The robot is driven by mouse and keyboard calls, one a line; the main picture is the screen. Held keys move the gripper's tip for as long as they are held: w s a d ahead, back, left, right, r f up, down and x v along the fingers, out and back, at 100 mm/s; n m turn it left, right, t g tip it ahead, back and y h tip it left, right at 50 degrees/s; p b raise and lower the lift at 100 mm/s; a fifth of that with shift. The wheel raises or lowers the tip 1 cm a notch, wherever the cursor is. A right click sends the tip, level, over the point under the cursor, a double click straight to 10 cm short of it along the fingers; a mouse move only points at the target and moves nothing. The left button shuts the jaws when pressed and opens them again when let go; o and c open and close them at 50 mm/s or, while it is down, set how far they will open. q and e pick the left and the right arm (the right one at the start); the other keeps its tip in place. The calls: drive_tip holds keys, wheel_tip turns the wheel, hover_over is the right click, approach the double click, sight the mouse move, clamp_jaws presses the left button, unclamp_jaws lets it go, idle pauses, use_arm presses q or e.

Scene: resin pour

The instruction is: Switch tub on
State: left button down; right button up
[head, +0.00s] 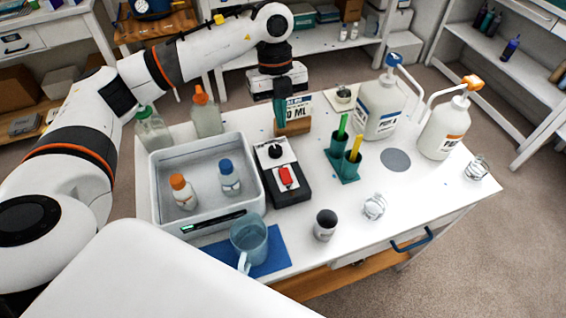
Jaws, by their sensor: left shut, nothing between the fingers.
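The white tub (262,190) stands at the left of the white table and holds two small bottles, one orange-capped (184,192) and one blue-capped (229,178). A dark panel with a small green light (190,227) is on its front. Right beside the tub is a black control box (292,192) with a white top, a dark knob (275,152) and a red switch (287,177). The switch's setting is too small to tell. My left gripper (280,122) points down behind the box, shut and empty, in front of a labelled card (298,107). My right gripper is out of view.
A blue jug (249,240) on a blue mat (270,262) and a grey cup (325,225) stand at the front. Teal holders with green and yellow sticks (345,165) and two pump bottles (380,110) (442,130) are to the right. Capped bottles (207,117) stand behind the tub.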

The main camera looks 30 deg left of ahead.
use_arm(q)
drive_tip(key=p, duration=0.3)
approach(284, 172)
drive_tip(key=x, duration=0.5)
drive_tip(key=shift+s+d+f, duration=0.1)
drive_tip(key=shift+s+d, duration=0.1)
drive_tip(key=shift+a+f, duration=0.1)
drive_tip(key=shift+f, duration=0.4)
